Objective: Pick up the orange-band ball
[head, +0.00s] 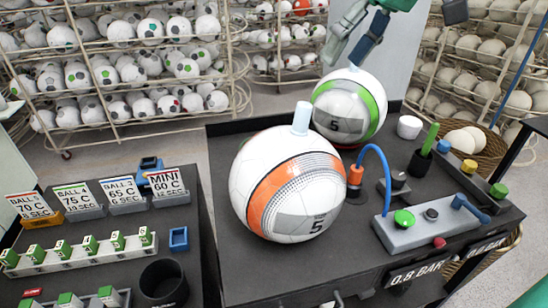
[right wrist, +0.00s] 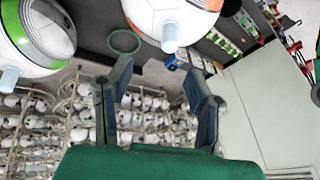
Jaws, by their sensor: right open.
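The orange-band ball (head: 268,192) is white with an orange band, a grey patch marked 5 and a pale peg on top. It sits on the dark bench (head: 250,285). My right gripper (head: 342,62) is open and empty above the green-band ball, at the top of the head view. Its two spread fingers show in the right wrist view (right wrist: 156,72).
A blue hose (head: 388,170) and a grey control box (head: 425,232) with buttons stand right of the orange-band ball. A white cup (head: 409,127) and a basket (head: 485,150) are farther right. Signs and a green-block rack (head: 80,250) fill the left table. Ball shelves (head: 120,60) stand behind.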

